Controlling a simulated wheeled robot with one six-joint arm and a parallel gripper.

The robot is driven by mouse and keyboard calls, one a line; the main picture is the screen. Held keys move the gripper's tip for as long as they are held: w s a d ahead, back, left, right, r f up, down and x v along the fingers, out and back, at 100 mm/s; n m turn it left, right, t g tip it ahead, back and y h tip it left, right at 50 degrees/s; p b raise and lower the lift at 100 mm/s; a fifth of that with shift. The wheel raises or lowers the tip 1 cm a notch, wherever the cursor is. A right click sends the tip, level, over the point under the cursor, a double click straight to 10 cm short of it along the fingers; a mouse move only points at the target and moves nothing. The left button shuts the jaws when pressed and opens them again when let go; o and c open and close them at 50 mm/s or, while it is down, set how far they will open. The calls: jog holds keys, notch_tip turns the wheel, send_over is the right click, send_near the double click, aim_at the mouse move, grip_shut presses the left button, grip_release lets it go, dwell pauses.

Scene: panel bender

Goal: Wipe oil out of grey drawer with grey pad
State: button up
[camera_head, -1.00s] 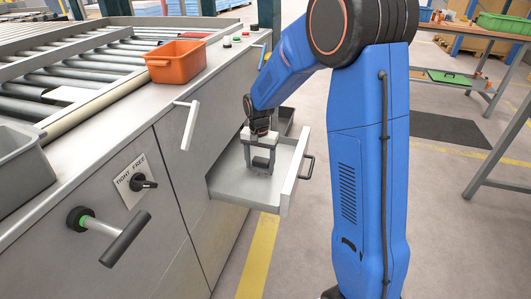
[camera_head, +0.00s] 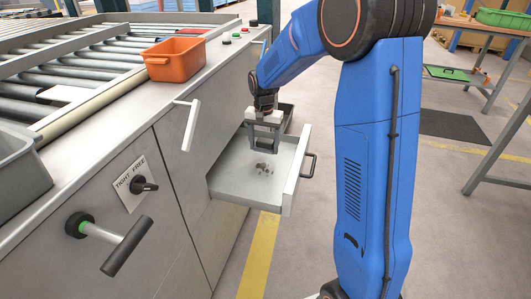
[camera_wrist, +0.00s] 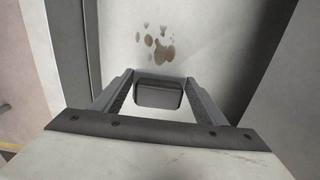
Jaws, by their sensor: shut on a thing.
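The grey drawer (camera_head: 235,184) is pulled out of the machine's side, its front panel and black handle to the right. Brown oil spots (camera_head: 264,169) lie on its floor, and several show in the wrist view (camera_wrist: 157,45), beyond the fingertips. My gripper (camera_head: 263,148) is over the rear part of the drawer, pointing down. In the wrist view its two fingers are shut on the dark grey pad (camera_wrist: 159,97). The pad is hard to make out in the head view. I cannot tell if it touches the floor.
A darker tray or drawer (camera_head: 288,112) is behind the grey drawer. An orange bin (camera_head: 174,60) and a grey bin (camera_head: 20,165) stand on the machine top. A white lever (camera_head: 190,125) and a black-gripped handle (camera_head: 125,247) stick out from the machine.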

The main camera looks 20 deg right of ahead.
jog(key=shift+r, duration=1.45)
